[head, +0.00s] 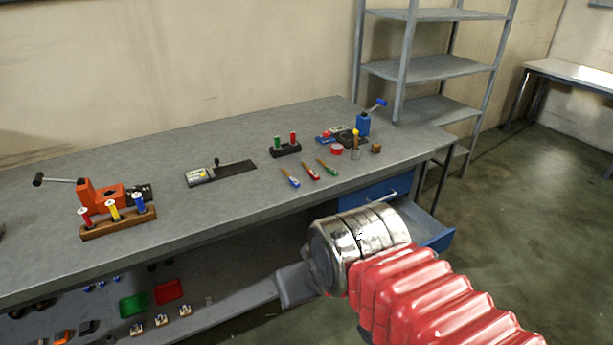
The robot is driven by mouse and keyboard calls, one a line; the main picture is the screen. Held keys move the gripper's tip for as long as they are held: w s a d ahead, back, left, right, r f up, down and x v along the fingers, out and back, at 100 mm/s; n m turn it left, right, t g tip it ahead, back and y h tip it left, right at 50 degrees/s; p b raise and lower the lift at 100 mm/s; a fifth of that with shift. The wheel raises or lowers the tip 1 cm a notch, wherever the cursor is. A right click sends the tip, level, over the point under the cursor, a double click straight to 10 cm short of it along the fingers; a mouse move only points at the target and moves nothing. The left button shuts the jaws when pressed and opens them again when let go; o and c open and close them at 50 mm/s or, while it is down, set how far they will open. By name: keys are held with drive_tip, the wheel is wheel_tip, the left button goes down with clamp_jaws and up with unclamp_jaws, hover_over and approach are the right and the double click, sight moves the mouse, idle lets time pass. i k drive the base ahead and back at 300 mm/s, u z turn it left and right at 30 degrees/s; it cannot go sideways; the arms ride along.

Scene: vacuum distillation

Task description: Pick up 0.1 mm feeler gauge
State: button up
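Three small slim tools lie in a row on the front part of the grey workbench (235,205), with a blue handle (291,180), a red handle (311,173) and a green handle (327,167). They may be feeler gauges, but no thickness marking is readable, so I cannot tell which one is 0.1 mm. My arm crosses the lower right foreground, with a shiny metal joint and red bellows.
An orange device with a lever (105,195) and a rack of coloured handles (118,224) stand left. A flat black-and-grey tool (220,173) lies mid-bench. A blue lever device (363,124) stands right. A blue drawer (435,238) is open below. Bench space before the flat tool is clear.

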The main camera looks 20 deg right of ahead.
sight(312, 174)
drive_tip(key=z, duration=0.05)
drive_tip(key=i, duration=1)
drive_tip(key=u, duration=0.05)
